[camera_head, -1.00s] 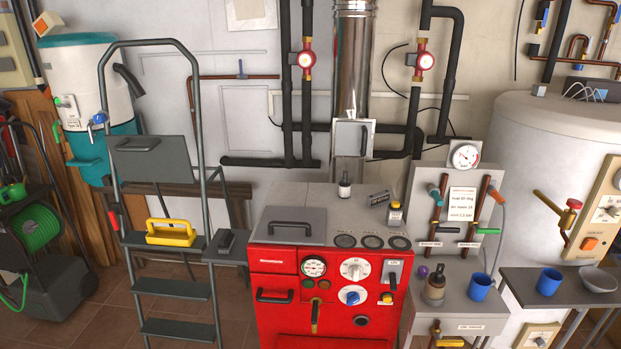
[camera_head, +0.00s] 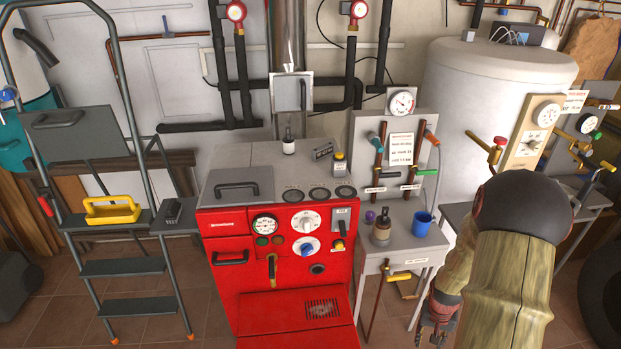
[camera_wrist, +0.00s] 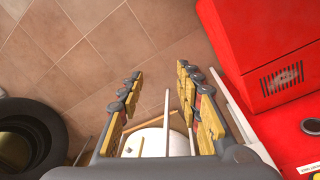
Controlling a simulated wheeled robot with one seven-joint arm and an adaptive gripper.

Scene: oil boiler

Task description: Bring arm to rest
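My arm (camera_head: 500,230), with a dark round joint and a wood-coloured link, stands at the right of the head view. My gripper (camera_head: 436,328) hangs low beside it, near the bottom edge, in front of the small grey side table (camera_head: 393,258). In the wrist view my gripper (camera_wrist: 161,78) has its two fingers spread apart with nothing held between them. Tiled floor, pale legs and a white round thing show beyond and between the fingers.
The red boiler (camera_head: 284,262) stands left of my arm; its red side also shows in the wrist view (camera_wrist: 225,35). A blue cup (camera_head: 422,224) is on the side table. A dark tyre (camera_head: 603,285) lies at the right. Open tiled floor (camera_wrist: 75,50) is at upper left in the wrist view.

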